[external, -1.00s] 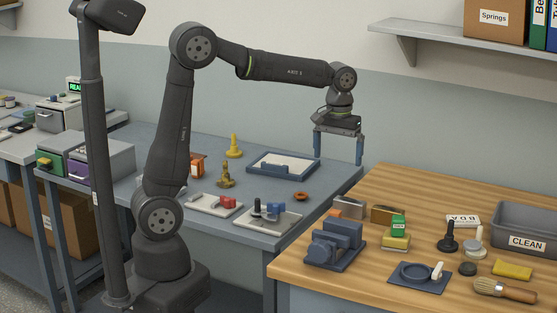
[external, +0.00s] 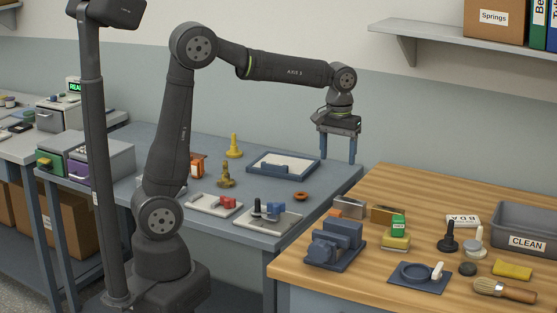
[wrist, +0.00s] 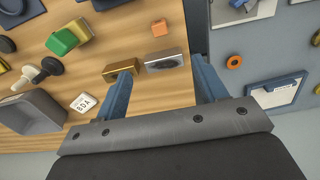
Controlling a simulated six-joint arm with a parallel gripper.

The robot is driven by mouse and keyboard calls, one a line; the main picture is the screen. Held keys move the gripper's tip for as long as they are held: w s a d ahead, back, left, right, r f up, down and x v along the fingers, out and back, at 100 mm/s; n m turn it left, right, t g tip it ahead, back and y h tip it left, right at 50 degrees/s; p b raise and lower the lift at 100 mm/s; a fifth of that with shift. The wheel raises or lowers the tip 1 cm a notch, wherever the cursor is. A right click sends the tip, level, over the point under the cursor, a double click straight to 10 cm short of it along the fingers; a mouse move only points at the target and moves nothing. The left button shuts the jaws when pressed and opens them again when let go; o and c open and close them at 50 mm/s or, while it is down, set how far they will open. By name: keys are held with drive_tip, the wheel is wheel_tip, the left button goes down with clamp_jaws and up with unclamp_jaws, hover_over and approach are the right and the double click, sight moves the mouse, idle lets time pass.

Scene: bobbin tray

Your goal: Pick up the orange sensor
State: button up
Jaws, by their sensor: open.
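A small orange block (external: 335,213), which looks like the orange sensor, lies on the wooden table behind the blue vise. It also shows at the top middle of the wrist view (wrist: 160,28). My gripper (external: 338,160) is open and empty, pointing down, well above the tables near where they meet. In the wrist view my gripper's fingers (wrist: 161,73) stand apart, with a silver block and a gold block seen near their tips. The orange block appears beyond the fingertips, not between them.
The silver block (external: 349,206) and gold block (external: 388,214) stand close to the orange block. The blue vise (external: 335,245) is just in front of it. A green-and-yellow item (external: 397,234) sits to the right. An orange ring (external: 301,196) lies on the grey-blue table.

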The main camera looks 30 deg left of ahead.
drive_tip(key=shift+c, duration=1.3)
drive_tip(key=n+h, duration=0.5)
drive_tip(key=n, duration=1.3)
approach(334, 211)
drive_tip(key=shift+y, duration=0.3)
drive_tip(key=x, duration=0.6)
drive_tip(key=shift+w+d, duration=0.1)
drive_tip(key=shift+d, duration=0.25)
drive_tip(key=x, duration=0.5)
drive_tip(key=shift+a, duration=0.1)
